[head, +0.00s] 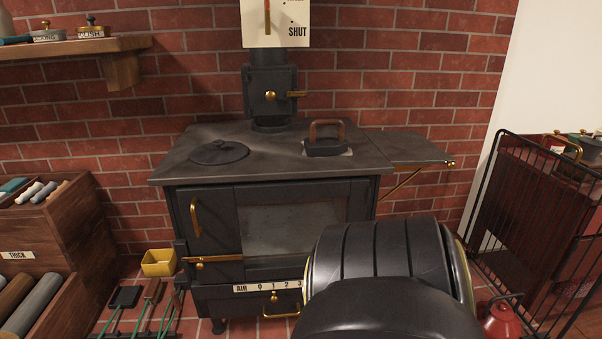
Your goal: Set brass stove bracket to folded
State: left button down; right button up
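The brass stove bracket (402,183) is a thin diagonal bar on the right side of the black stove (186,172). It slopes up and to the right, from the stove's side to the underside of a dark side shelf (408,148). The side shelf stands out level with the stove top. A small brass knob (450,163) sits at the shelf's right end. Neither of my grippers is in view. A black, rounded part of my arm fills the lower middle right and hides the stove's lower right part.
A flat iron (326,140) with a brown handle stands on the stove top. A black fire guard (530,230) stands at the right, with a red can (502,318) by it. A yellow box (158,263) and wooden bins (60,230) are at the left.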

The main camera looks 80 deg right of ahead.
aim_at(401, 167)
jog(key=u, duration=0.8)
jog(key=k, duration=2.25)
jog(key=z, duration=2.75)
